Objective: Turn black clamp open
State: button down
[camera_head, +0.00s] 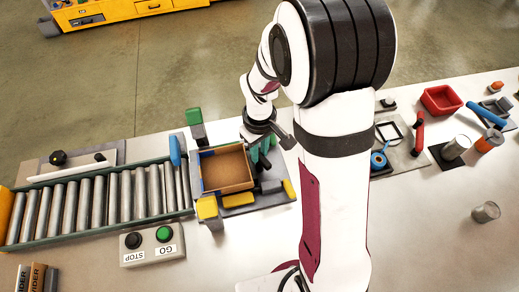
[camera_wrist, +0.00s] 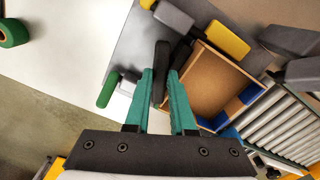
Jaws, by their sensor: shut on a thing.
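The black clamp (camera_wrist: 160,62) shows in the wrist view as a dark bar beside the open cardboard box (camera_wrist: 212,82). My gripper (camera_wrist: 162,80) has its two teal fingers on either side of this bar and is shut on it. In the head view my gripper (camera_head: 262,152) reaches down at the right side of the box (camera_head: 228,170). The clamp's grip point is largely hidden there by my fingers and arm.
Yellow (camera_head: 207,208), green (camera_head: 194,120) and blue (camera_head: 175,150) clamp parts stand around the box. The roller conveyor (camera_head: 95,200) runs left, with a STOP/GO panel (camera_head: 151,242) in front. A red bin (camera_head: 441,100) and several tools lie at right.

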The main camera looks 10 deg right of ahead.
jog(key=m, duration=0.4)
jog(key=shift+m, duration=0.3)
dwell(0.4)
jog(key=c, duration=0.8)
grip_release()
jog(key=shift+o, duration=0.2)
jog(key=shift+r, duration=0.1)
notch_tip(320, 180, up, 16)
jog(key=shift+f, duration=0.2)
